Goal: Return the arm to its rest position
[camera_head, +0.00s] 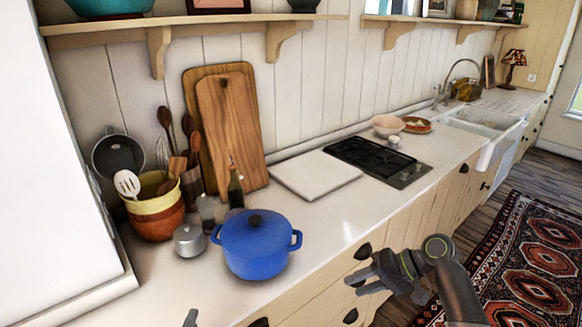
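My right gripper (364,272) is in the lower right part of the head view, in front of the drawer fronts at the counter's front edge. It points left, its fingers look apart, and nothing shows between them. My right arm (437,250) reaches it from the lower right. Of my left gripper (191,318) only a small grey tip shows at the bottom edge, so its opening is hidden.
A blue lidded pot (255,250) stands near the counter's front edge, left of my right gripper. A white board (314,174) and black hob (370,158) lie further along. A patterned rug (530,260) covers the floor right.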

